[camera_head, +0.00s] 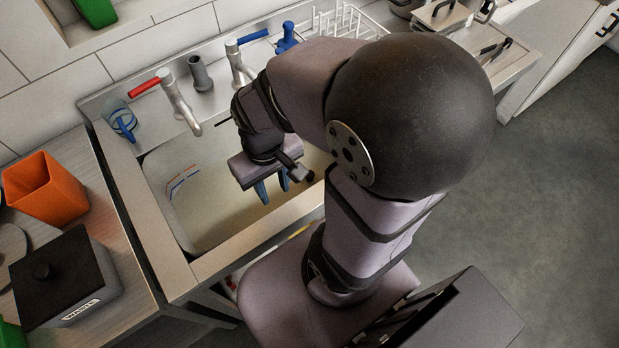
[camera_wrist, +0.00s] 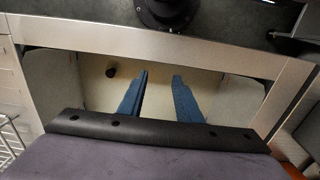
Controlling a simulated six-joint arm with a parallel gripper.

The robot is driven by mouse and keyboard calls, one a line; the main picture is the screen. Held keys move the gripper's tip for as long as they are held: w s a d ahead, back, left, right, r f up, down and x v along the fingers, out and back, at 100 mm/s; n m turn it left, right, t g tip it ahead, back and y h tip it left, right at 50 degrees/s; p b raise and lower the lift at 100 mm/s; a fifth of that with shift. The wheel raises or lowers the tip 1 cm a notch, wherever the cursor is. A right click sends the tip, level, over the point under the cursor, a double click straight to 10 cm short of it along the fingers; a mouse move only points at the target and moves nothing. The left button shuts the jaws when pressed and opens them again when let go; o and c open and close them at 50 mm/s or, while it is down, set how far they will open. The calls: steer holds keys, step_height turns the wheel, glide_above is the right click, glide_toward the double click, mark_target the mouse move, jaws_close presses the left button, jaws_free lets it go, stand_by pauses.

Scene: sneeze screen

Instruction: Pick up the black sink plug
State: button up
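The black sink plug (camera_wrist: 110,72) shows in the wrist view as a small dark round piece on the pale floor of the sink basin (camera_head: 215,222), left of my fingers. It does not show in the head view, where my arm covers part of the basin. My gripper (camera_head: 274,191) points down over the basin. Its two blue fingers also show in the wrist view (camera_wrist: 160,76), spread apart with nothing between them. The plug is outside the gap, beside the left finger, and apart from it. My exact height above it is hard to tell.
The sink's front rim (camera_wrist: 180,50) bounds the basin. A red-handled tap (camera_head: 178,100) and a blue-handled tap (camera_head: 240,65) stand at the back. A blue cup-like item (camera_head: 121,125) stands at the back left corner. An orange container (camera_head: 45,188) and a black box (camera_head: 65,275) stand left.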

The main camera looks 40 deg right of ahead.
stand_by(0.3)
steer(key=o, duration=0.3)
steer(key=shift+d, duration=0.1)
steer(key=n+g+h, duration=0.2)
steer(key=n+h, duration=0.2)
steer(key=n, duration=1)
glide_above(310, 174)
steer(key=w+a, duration=0.1)
steer(key=a, duration=0.1)
step_height(310, 174, down, 14)
steer(key=f, duration=0.1)
steer(key=shift+a+x, duration=0.2)
steer(key=shift+x, duration=3.2)
steer(key=shift+w+f, duration=0.1)
steer(key=shift+w, duration=0.05)
